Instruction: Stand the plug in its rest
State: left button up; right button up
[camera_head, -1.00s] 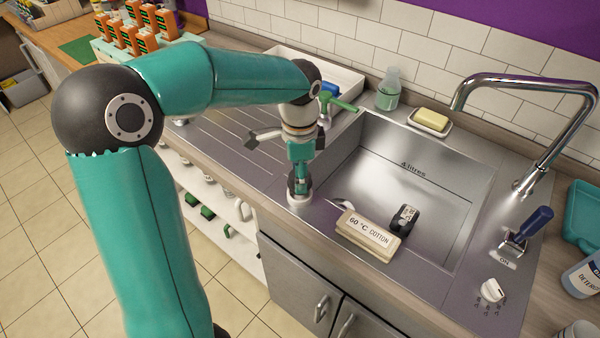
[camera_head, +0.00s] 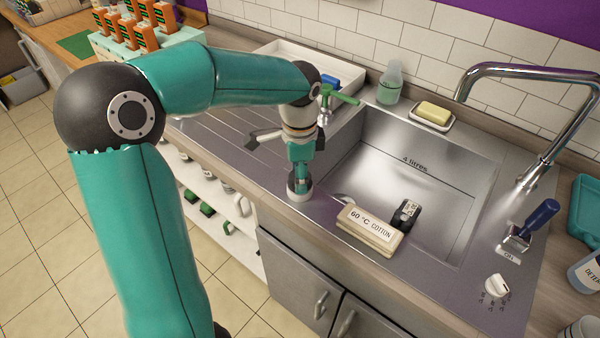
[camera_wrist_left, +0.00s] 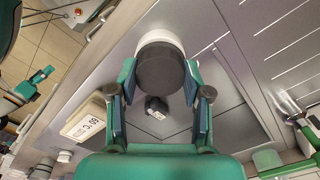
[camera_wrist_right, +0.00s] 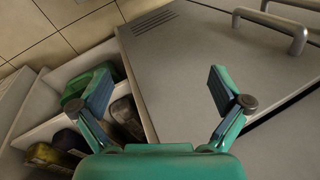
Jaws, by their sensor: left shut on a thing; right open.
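My left gripper (camera_head: 300,178) points down at the near left of the sink, shut on the black plug (camera_head: 299,184). In the left wrist view the plug (camera_wrist_left: 160,68) is a dark round body between the two fingertips (camera_wrist_left: 160,82). The white round rest (camera_head: 299,197) stands on the steel rim directly at the plug's lower end. In the left wrist view the rest (camera_wrist_left: 160,42) shows as a pale curve behind the plug. I cannot tell how deep the plug sits in it. My right gripper (camera_wrist_right: 165,90) is open and empty, in front of the cabinet.
The steel sink (camera_head: 420,175) is right of the rest. A "60 °C COTTON" block (camera_head: 370,231) and a small black labelled object (camera_head: 405,214) are near its front edge. The tap (camera_head: 530,120) and blue-handled lever (camera_head: 530,225) stand right. The ribbed drainer (camera_head: 235,140) is left.

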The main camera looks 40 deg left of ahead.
pick_arm(q)
jog(key=shift+f, duration=0.25)
jog(key=o, duration=1.3)
jog(key=shift+c, duration=0.2)
jog(key=shift+r, duration=0.15)
notch_tip(320, 180, up, 12)
